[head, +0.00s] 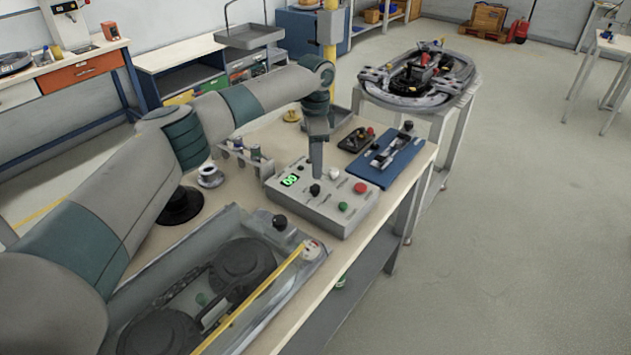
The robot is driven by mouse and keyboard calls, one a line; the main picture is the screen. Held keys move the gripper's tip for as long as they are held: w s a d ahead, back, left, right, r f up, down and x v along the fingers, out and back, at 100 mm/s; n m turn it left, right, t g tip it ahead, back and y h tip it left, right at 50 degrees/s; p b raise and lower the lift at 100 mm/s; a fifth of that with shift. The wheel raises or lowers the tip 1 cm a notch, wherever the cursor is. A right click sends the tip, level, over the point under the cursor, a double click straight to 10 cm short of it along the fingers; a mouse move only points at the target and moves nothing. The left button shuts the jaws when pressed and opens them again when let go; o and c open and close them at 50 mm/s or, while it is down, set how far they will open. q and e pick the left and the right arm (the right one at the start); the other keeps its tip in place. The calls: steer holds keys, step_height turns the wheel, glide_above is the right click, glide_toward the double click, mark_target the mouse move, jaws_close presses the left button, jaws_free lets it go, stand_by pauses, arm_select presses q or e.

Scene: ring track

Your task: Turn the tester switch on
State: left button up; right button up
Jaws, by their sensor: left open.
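The tester is a light grey box (346,217) on the wooden bench, with a lit green display (289,180) on its left. Its top carries a red button (360,188), a green button (343,206), a white knob (334,173) and a dark knob (315,189). I cannot tell for certain which of these is the switch. My left gripper (316,174) points straight down over the box, its tip just above or at the dark knob; whether they touch is unclear. It is open and narrow from this angle, and it hides part of the box's back. My right gripper is out of view.
A blue board (402,172) with a metal fixture lies right of the tester, beside a dark board (356,139). A small rack and a spool (210,175) stand left. A grey tray (152,285) with dark round parts is in front. A ring track (375,88) stands behind.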

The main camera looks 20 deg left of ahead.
mark_target(315, 186)
arm_select(q)
step_height(315, 186, down, 8)
steer(key=shift+r+p, duration=0.15)
steer(key=shift+p, duration=0.75)
steer(key=shift+f, duration=0.4)
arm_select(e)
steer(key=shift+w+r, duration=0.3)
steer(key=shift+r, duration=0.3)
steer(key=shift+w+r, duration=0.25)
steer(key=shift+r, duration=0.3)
arm_select(q)
steer(key=c, duration=1)
